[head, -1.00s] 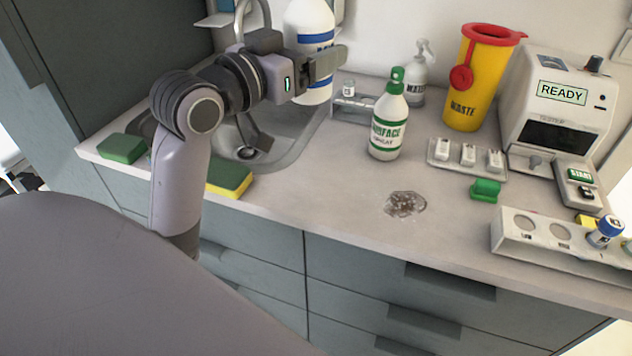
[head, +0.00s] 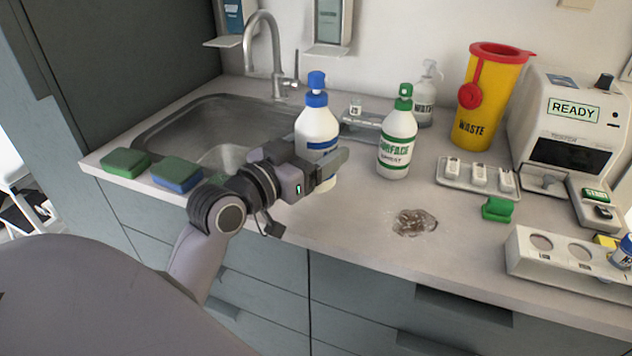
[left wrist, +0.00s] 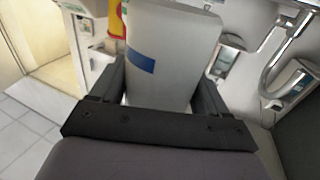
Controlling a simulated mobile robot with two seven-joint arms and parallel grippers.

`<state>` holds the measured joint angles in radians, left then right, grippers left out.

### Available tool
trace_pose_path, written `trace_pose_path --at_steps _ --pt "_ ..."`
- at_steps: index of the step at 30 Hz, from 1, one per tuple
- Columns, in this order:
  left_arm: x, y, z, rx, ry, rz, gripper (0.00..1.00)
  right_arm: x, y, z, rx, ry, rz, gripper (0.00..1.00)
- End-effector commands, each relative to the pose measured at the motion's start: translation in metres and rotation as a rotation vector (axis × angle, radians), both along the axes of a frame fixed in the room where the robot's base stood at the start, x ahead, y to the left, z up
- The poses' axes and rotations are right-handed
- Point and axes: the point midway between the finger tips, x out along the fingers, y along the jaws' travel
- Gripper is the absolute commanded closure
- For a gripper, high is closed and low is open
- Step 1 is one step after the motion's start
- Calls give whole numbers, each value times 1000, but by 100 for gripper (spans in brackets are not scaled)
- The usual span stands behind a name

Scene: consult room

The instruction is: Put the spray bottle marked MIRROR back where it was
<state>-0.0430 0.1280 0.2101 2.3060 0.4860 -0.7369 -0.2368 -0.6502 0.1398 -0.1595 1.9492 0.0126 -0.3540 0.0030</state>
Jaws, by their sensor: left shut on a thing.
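The white spray bottle with a blue cap (head: 316,126) is upright in my left gripper (head: 328,168), beside the sink's right edge and left of the SURFACE bottle. Its blue label is mostly hidden by the gripper, so I cannot read a name on it. Its base is low over the counter; I cannot tell whether it touches. In the left wrist view the bottle (left wrist: 172,50) stands between the two fingers, which are shut on it. My right gripper is not in view.
The green-capped SURFACE bottle (head: 397,140) stands close on the right. Behind are a small rack (head: 362,119) and a pump bottle (head: 426,100). A brown stain (head: 414,222) lies on the counter in front. Sponges (head: 177,173) lie along the sink's front edge.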

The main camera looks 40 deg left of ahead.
Motion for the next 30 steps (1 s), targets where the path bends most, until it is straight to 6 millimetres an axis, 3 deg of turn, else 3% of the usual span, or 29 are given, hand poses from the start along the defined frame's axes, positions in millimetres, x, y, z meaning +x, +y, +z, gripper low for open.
trace_pose_path --at_steps 15,29,30 --pt "0 0 -51 -1 -5 0 87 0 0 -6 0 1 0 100" --pt "0 0 -58 0 -7 0 87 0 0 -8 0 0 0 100" --pt "0 0 -59 0 -1 -1 12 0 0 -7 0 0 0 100"
